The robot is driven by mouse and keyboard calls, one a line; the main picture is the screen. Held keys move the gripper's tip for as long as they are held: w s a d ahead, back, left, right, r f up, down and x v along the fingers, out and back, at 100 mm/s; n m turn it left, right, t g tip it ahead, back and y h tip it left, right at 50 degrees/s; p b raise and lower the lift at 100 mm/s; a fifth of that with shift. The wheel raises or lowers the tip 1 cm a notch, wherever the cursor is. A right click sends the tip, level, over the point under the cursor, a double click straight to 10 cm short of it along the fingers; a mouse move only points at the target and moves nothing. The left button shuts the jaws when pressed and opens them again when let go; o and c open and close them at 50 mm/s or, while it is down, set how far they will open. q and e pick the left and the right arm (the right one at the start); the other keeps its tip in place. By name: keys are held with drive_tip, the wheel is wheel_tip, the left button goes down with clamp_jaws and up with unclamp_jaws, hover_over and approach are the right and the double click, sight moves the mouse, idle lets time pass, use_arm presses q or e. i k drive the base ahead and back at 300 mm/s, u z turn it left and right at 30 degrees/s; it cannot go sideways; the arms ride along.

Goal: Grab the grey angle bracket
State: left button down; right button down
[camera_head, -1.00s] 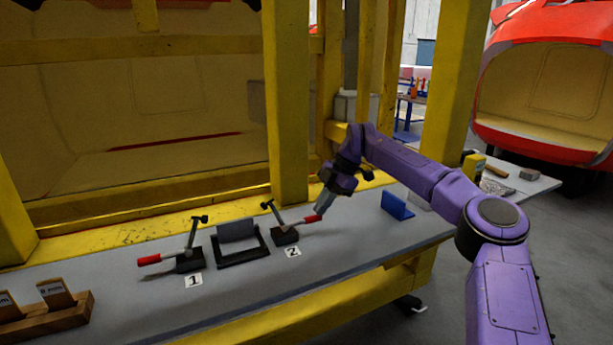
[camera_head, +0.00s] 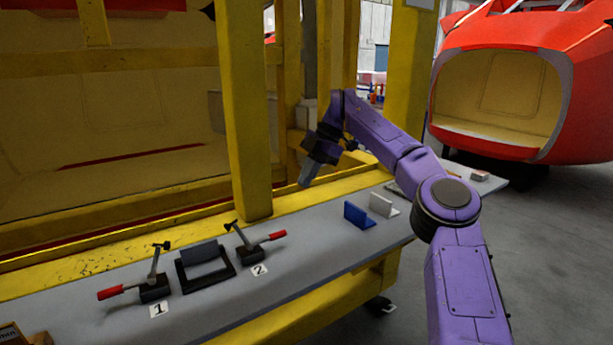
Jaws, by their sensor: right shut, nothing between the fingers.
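A light grey angle bracket (camera_head: 383,206) stands on the workbench, just right of a blue angle bracket (camera_head: 358,215). A dark grey plate-like piece (camera_head: 200,252) sits in a black frame fixture (camera_head: 207,279) between two toggle clamps with red handles: clamp 1 (camera_head: 153,292) and clamp 2 (camera_head: 246,254). My right gripper (camera_head: 305,182) is shut and empty, pointing down. It hangs above the bench's back edge, up and left of both brackets and apart from them. My left gripper is out of view.
The workbench (camera_head: 325,247) is clear between clamp 2 and the blue bracket. A yellow post (camera_head: 250,130) rises at its back edge, left of my right gripper. A red train nosecone (camera_head: 570,90) stands at the far right.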

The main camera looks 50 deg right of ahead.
sight(201, 259)
drive_tip(key=k, duration=1)
